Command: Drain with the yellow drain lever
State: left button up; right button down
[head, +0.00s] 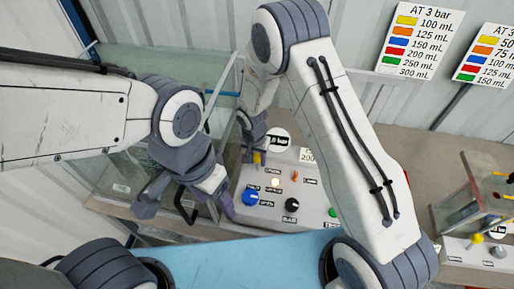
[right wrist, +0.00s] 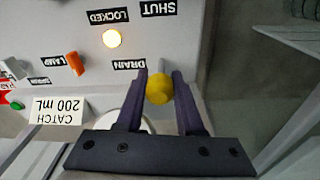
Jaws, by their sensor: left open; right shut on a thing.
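The yellow drain lever (head: 257,158) stands on the pale control panel (head: 265,212) in the head view. In the right wrist view its round yellow end (right wrist: 159,88) sits between the two dark fingers of my right gripper (right wrist: 159,76), next to the upside-down DRAIN label (right wrist: 129,65). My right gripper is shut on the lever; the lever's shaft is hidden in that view. My left gripper (head: 187,206) is open and empty, in front of the glass tank at the panel's left side, apart from the lever. A SHUT label (right wrist: 158,9) lies beyond the lever.
A lit lamp (right wrist: 112,38) stands by the LOCKED label, and an orange switch (right wrist: 76,64) by the LAMP label. A blue knob (head: 250,196) and a black knob (head: 292,204) sit nearer on the panel. A sign (right wrist: 56,111) reads CATCH 200 mL. A glass tank (head: 120,187) is at left.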

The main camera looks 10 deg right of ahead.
jog(key=shift+w+d+r+g+p, duration=0.1)
jog(key=shift+w+r+g+p, duration=0.3)
jog(key=shift+p, duration=0.55)
jog(key=shift+w+f+g+y, duration=0.2)
jog(key=shift+f+g+y, duration=0.15)
jog(key=shift+g, duration=0.15)
jog(key=shift+w+d+f+g+b, duration=0.2)
jog(key=shift+w+g+b, duration=0.15)
jog(key=shift+g, duration=0.15)
pick_arm(q)
notch_tip(320, 180, up, 2)
jog(key=shift+r, duration=0.15)
pick_arm(e)
jog(key=shift+w+g, duration=0.15)
jog(key=shift+g, duration=0.15)
jog(key=c, duration=0.5)
grip_release()
pick_arm(q)
jog(key=shift+b, duration=0.3)
